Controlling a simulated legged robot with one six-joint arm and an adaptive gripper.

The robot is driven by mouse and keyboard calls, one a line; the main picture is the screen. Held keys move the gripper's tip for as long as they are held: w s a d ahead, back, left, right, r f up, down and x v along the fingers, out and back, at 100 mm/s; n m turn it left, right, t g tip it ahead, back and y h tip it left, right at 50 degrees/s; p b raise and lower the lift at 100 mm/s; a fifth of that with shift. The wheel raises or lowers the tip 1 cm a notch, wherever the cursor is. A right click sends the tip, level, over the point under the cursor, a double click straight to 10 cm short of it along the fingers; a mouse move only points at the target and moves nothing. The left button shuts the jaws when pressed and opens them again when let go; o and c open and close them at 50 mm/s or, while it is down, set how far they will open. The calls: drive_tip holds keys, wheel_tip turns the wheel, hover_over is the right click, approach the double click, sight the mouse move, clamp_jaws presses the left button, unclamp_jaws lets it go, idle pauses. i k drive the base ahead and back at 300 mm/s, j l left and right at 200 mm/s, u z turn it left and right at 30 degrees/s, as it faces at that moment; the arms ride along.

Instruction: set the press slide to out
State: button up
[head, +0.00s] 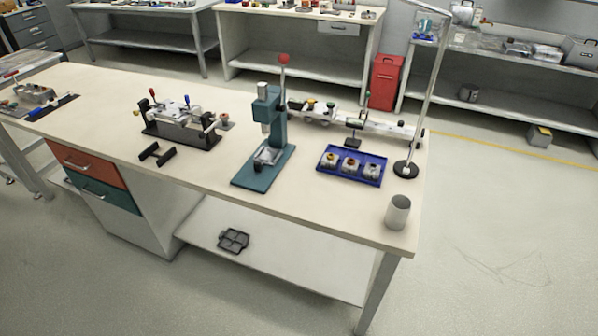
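A teal arbor press (268,125) stands upright near the middle of the workbench in the head view. Its lever rises at the back and ends in a red knob (284,58). The press slide (266,155) looks like the small metallic fixture low on the press's base plate, below the ram; it is small and its exact position along the base is hard to tell. My gripper does not show in this view.
The workbench (330,222) also carries a blue tray (351,182) with small parts, a grey cup (397,211), a lamp-like stand (406,169), a clamp fixture (183,122) and black brackets (157,153). The floor (500,240) to the right is open.

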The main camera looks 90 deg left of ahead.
sight(270, 156)
drive_tip(key=u, duration=2.9)
